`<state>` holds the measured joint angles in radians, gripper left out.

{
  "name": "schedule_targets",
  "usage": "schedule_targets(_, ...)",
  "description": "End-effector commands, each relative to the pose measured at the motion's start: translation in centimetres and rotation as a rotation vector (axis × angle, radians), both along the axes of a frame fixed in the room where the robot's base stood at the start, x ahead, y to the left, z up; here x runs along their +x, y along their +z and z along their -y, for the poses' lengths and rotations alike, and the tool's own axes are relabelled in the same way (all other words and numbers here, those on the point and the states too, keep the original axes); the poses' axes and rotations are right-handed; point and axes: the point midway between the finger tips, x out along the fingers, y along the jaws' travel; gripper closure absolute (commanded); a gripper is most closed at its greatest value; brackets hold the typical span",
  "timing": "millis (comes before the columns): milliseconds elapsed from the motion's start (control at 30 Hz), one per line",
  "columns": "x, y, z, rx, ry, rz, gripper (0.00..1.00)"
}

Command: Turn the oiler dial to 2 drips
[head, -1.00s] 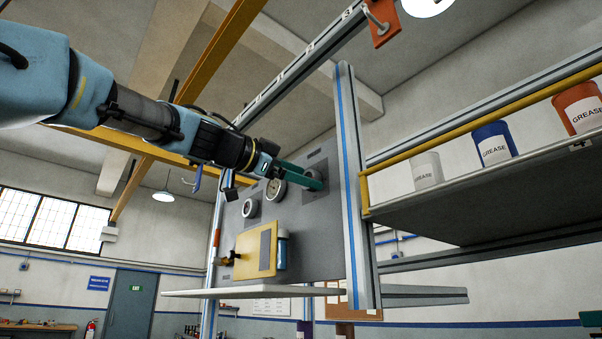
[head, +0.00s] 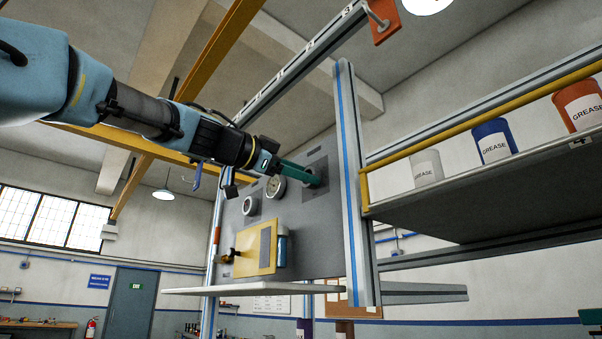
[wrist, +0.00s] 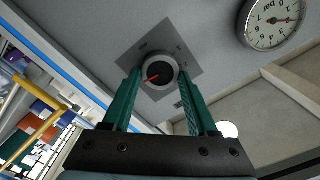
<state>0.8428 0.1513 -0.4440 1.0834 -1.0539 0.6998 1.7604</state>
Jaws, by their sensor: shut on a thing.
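The oiler dial (wrist: 163,70) is a round dark knob with a pale rim and a red pointer, on a square dark plate of the grey panel. In the wrist view the pointer slants toward the lower left. Marks around the dial are too small to read. My gripper (wrist: 159,76) has its two green fingers on opposite sides of the dial, shut on it. In the head view my gripper (head: 313,180) reaches the panel's upper right, where its fingers partly hide the dial.
A yellow box (head: 255,251) is mounted below. A blue-striped post (head: 350,190) stands close at right, with a shelf of grease cans beyond.

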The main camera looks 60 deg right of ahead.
Motion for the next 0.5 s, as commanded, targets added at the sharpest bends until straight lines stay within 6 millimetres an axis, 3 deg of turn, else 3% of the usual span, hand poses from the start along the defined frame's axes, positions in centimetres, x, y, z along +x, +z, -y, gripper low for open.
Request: schedule_targets(500,0.08,-0.11,0.04,0.096,-0.001,-0.308,0.97)
